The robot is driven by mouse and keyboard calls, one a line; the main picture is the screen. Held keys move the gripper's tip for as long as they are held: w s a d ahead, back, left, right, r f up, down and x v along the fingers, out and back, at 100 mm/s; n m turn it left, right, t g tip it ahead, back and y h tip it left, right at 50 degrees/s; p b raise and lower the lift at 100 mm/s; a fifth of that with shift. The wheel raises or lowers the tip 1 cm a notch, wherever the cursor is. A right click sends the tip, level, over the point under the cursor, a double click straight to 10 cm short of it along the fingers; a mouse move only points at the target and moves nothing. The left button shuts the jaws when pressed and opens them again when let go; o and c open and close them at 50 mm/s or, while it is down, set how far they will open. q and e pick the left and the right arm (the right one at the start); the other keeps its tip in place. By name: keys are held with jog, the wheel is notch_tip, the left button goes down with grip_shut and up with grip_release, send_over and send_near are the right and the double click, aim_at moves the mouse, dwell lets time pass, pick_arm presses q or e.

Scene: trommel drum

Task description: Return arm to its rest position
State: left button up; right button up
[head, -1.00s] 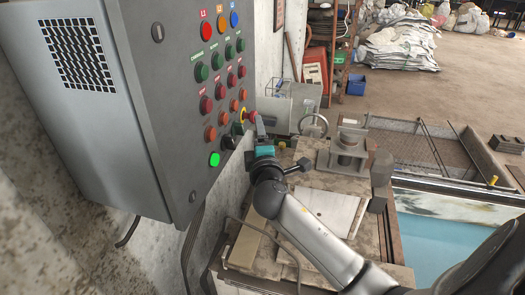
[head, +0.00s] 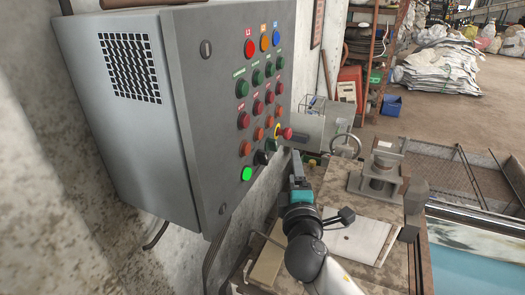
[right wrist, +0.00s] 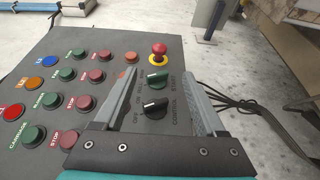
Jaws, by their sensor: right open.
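My right gripper (head: 298,160) is in front of the lower right part of the grey control panel (head: 215,110), to the right of its knobs in the head view. In the right wrist view the gripper (right wrist: 160,65) is open and empty. A green button (head: 247,174) glows at the panel's lower edge. A red mushroom button (head: 287,133) on a yellow ring also shows in the right wrist view (right wrist: 159,49). My left gripper is not in view.
A worn bench (head: 340,195) with a metal fixture (head: 378,172) and handwheel (head: 345,146) lies right of my arm. A stained wall (head: 60,200) stands behind the panel. Open floor (head: 450,105) and piled sacks (head: 440,70) are farther back.

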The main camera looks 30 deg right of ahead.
jog(key=s+a+f+m+g+y, duration=0.3)
jog(key=s+f+m+g, duration=0.4)
jog(key=f, duration=0.4)
jog(key=s+a+f+m+g+y, duration=0.25)
jog(key=s+a+f, duration=0.2)
jog(key=s, duration=0.35)
jog(key=s+a+f+m+g+y, duration=0.1)
jog(key=s+a+f+g+y, duration=0.25)
jog(key=s+a, duration=0.4)
jog(key=s+d+f, duration=0.1)
jog(key=s+f, duration=0.1)
jog(key=f, duration=0.9)
jog(key=s+d+f, duration=0.1)
jog(key=f, duration=1.1)
jog(key=s+d+f+g+b, duration=0.1)
jog(key=s+d+f+g, duration=0.1)
jog(key=s+f, duration=1.1)
jog(key=shift+s+d+f+h, duration=0.3)
jog(key=shift+s+h, duration=0.1)
jog(key=shift+s, duration=0.8)
jog(key=shift+o, duration=0.4)
